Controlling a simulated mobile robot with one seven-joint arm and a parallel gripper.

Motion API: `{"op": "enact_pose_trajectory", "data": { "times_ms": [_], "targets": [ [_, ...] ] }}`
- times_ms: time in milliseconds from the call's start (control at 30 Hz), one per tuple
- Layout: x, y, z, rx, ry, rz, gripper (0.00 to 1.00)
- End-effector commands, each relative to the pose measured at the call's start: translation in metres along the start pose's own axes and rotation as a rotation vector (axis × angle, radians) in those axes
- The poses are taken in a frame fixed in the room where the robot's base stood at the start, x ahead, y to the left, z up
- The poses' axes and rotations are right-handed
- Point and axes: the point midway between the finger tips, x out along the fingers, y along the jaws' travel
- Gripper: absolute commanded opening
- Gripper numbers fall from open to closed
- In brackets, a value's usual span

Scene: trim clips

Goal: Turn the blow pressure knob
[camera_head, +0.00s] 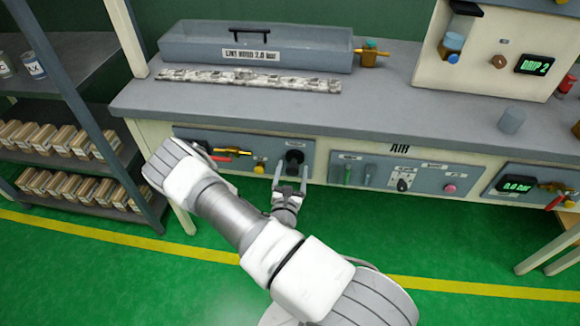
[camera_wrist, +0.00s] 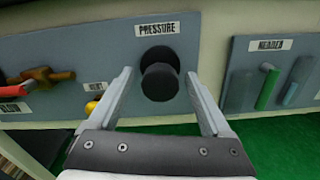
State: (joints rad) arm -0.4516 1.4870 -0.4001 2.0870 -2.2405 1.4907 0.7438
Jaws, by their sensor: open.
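The pressure knob is a black round knob (camera_wrist: 160,81) on a grey panel, under a label reading PRESSURE, in the wrist view. In the head view the knob (camera_head: 294,157) sits at the right end of the left panel under the bench. My gripper (camera_wrist: 161,92) is open, with one finger on each side of the knob. Dark gaps of panel show between the fingers and the knob, so they look apart from it. In the head view my gripper (camera_head: 290,177) is just below and in front of the knob. How far the fingertips reach along the knob is unclear.
Left of the knob are a yellow button (camera_head: 259,169) and a red-handled brass valve (camera_head: 232,152). Shelves stand left.

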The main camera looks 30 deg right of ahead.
Motion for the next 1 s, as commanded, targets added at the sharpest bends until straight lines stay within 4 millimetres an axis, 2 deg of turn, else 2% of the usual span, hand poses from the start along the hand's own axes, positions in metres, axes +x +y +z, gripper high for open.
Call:
{"op": "enact_pose_trajectory", "data": {
  "times_ms": [400,867,1000],
  "targets": [
    [0.0008,-0.0021,0.0002,0.000,0.001,0.001,0.83],
    [0.0008,-0.0019,0.0001,0.000,0.001,0.001,0.00],
    [0.0008,-0.0018,0.0002,-0.003,0.001,0.001,0.00]
  ]
}}
